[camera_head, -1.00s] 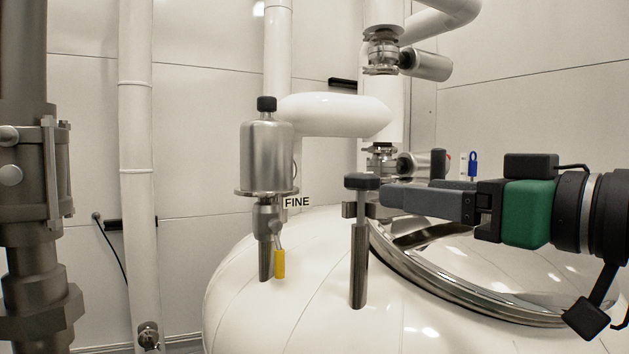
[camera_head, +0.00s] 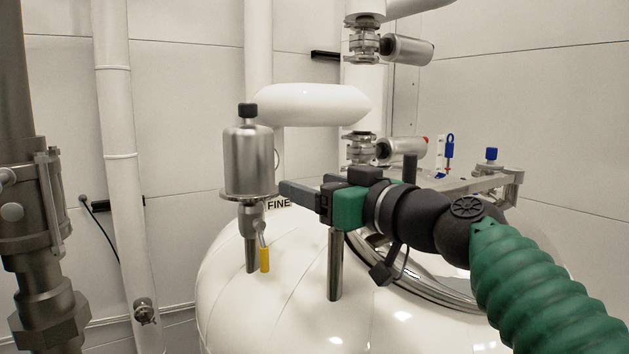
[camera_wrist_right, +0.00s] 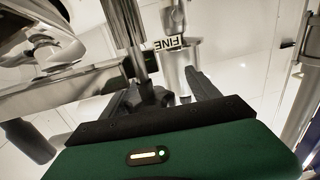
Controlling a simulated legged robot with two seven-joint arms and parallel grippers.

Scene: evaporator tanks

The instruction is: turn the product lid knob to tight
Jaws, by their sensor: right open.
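The product lid knob, a black knob on a metal post (camera_head: 335,270) at the lid's left edge, is hidden behind my right gripper in the head view. In the right wrist view, which is turned upside down, the dark knob (camera_wrist_right: 149,94) at the end of the post appears between the fingers; contact cannot be told. My right gripper (camera_head: 300,192) is open and points left, across the top of the post. The shiny round lid (camera_head: 430,287) lies behind my right arm, partly covered. My left gripper is not in view.
A steel canister (camera_head: 248,163) with a black cap and a yellow-handled valve (camera_head: 264,260) stand left of the gripper, close to its fingertips. A FINE label (camera_head: 279,205) is beside them. A blue-topped knob (camera_head: 491,155) stands at the back right. Pipes and valves rise behind.

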